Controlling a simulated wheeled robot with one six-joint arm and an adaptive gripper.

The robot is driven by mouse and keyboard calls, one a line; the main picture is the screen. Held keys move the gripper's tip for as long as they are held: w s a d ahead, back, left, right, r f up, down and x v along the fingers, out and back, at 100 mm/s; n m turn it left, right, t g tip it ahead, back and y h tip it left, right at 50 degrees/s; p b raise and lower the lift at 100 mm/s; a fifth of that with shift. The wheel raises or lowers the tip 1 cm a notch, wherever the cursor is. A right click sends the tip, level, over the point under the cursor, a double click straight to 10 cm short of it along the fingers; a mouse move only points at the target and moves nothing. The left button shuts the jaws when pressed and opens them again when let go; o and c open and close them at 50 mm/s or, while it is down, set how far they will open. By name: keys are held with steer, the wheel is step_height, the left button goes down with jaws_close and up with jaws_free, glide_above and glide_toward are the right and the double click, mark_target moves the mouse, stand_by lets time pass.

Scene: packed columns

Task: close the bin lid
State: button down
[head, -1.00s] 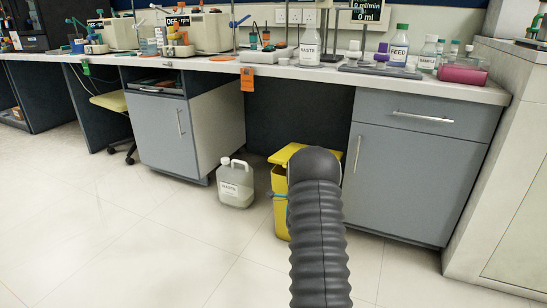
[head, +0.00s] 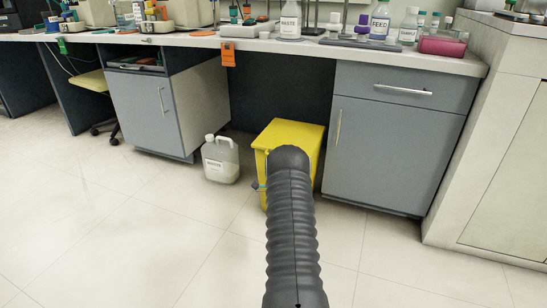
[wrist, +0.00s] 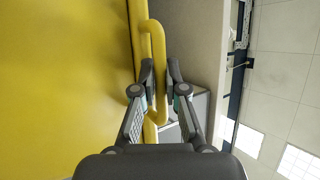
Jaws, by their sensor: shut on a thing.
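The yellow bin (head: 270,175) stands on the floor in front of the dark opening under the bench. Its yellow lid (head: 295,130) shows as a broad, flat surface across the bin's top. In the wrist view, my gripper (wrist: 161,85) is shut on the yellow lid handle (wrist: 157,45), a looped bar between the two fingers. A large yellow surface (wrist: 60,80) of the bin or lid fills the left of the wrist view; I cannot tell which.
A white jug (head: 220,160) stands on the floor left of the bin. Grey cabinets flank the opening, one at left (head: 143,110) and one at right (head: 390,150). The bench top (head: 330,45) above carries bottles and instruments. The floor (head: 130,235) in front is clear.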

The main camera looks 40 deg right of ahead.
steer(key=shift+s+d+f+g, duration=0.15)
steer(key=shift+s+f, duration=0.05)
steer(key=shift+f, duration=0.2)
steer(key=shift+s+d+f+g, duration=0.15)
steer(key=shift+f, duration=0.25)
steer(key=c, duration=1.6)
jaws_free()
steer(key=shift+o, duration=0.5)
steer(key=shift+s+d+f, duration=0.1)
steer(key=shift+d, duration=0.05)
steer(key=v, duration=1.1)
steer(key=shift+s+a, duration=0.2)
steer(key=shift+a, duration=0.15)
